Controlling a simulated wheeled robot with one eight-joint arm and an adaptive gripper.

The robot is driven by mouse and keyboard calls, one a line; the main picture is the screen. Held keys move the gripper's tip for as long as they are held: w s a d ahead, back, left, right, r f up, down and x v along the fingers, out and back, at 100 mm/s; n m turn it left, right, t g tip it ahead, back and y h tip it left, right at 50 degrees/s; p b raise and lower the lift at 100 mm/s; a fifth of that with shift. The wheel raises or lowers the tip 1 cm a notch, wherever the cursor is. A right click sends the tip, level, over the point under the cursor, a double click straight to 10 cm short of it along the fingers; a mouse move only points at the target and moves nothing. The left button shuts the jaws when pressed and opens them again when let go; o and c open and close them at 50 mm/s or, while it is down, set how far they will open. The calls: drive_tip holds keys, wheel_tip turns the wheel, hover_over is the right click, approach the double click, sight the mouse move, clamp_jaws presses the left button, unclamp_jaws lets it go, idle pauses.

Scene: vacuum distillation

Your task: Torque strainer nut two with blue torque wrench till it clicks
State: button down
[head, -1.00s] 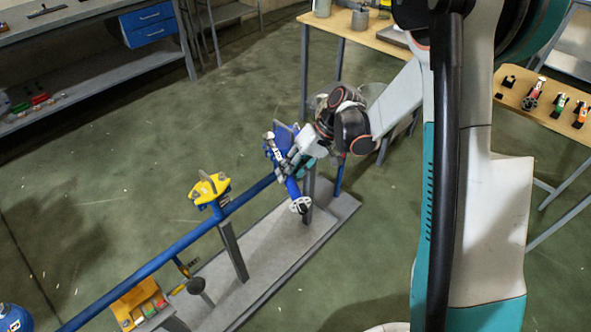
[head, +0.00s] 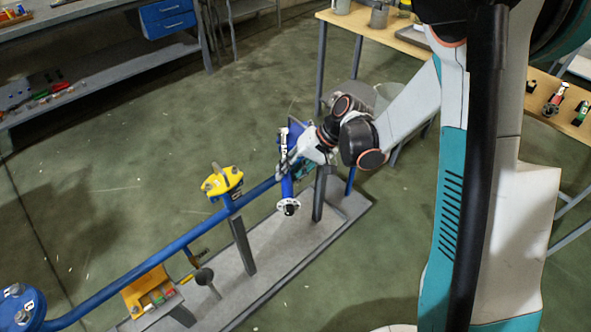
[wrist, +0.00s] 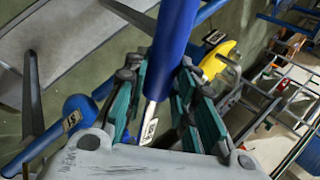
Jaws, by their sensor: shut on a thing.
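My gripper (head: 289,168) is shut on the blue torque wrench (head: 287,187), held above the right part of the blue pipe (head: 175,246). The wrench stands nearly upright in the head view, with a silvery part at the top and a round dark-and-white end at the bottom. In the wrist view its blue handle (wrist: 175,35) and tagged steel shaft (wrist: 149,118) run between the teal fingers (wrist: 158,82). A yellow-topped fitting (head: 222,182) with a bolt on it sits left of my gripper. I cannot tell which nut is strainer nut two.
A labelled blue flange (head: 20,302) is at the lower left. Grey posts rise from the grey base plate (head: 300,258). A wooden table (head: 383,33) stands behind. Floor left of the pipe is clear.

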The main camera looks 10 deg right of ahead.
drive_tip(key=shift+a, duration=0.15)
drive_tip(key=a+m+t, duration=0.1)
drive_tip(key=a+m, duration=0.1)
drive_tip(key=a, duration=0.1)
drive_tip(key=shift+w, duration=0.15)
idle(0.4)
drive_tip(key=a+m, duration=0.1)
drive_tip(key=w+a+m+t, duration=0.1)
drive_tip(key=a, duration=0.1)
drive_tip(key=shift+t+h, duration=0.3)
drive_tip(key=shift+h, duration=0.1)
idle(0.4)
